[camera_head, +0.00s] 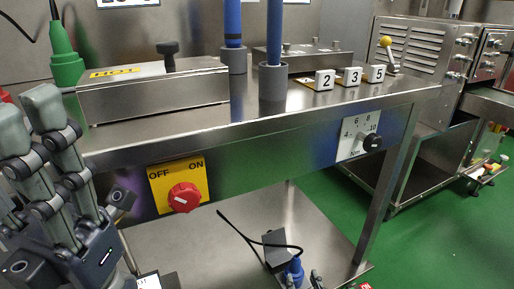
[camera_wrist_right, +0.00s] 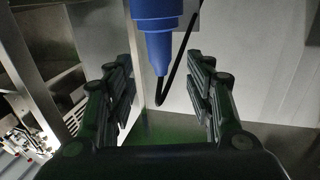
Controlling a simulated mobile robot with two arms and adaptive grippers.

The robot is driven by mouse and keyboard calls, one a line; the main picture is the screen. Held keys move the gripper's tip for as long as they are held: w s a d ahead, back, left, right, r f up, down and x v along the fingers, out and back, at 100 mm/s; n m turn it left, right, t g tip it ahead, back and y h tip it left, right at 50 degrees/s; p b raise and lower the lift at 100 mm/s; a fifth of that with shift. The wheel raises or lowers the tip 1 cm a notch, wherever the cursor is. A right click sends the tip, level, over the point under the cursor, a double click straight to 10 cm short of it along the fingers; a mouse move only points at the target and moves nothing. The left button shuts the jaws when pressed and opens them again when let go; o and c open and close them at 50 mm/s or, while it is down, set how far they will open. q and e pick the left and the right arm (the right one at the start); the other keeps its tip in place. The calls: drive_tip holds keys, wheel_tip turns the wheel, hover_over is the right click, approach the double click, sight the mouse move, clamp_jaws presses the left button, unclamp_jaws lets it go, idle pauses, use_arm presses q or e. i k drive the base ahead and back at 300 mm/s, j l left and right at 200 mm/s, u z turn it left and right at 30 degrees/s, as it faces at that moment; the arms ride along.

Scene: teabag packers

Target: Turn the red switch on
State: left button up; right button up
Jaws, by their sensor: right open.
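The red switch (camera_head: 184,197) is a round knob on a yellow plate (camera_head: 157,194) on the front of the steel bench. The plate reads OFF at its upper left and ON at its upper right. The knob has a small pale mark, too small to read surely. In the right wrist view the gripper (camera_wrist_right: 159,66) is open with nothing gripped. The switch does not show there.
A blue tool with a black cable (camera_wrist_right: 155,30) shows ahead of the open fingers. The bench top (camera_head: 330,105) holds a metal box (camera_head: 150,97), numbered blocks (camera_head: 352,77) and blue-handled tools (camera_head: 274,30). A black dial (camera_head: 372,142) is further right.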

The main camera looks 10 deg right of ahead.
sight(184, 197)
drive_tip(key=k+l, duration=0.25)
drive_tip(key=k, duration=0.2)
drive_tip(key=k+l, duration=0.25)
drive_tip(key=k, duration=0.25)
drive_tip(key=k+l, duration=0.25)
drive_tip(key=k, duration=0.2)
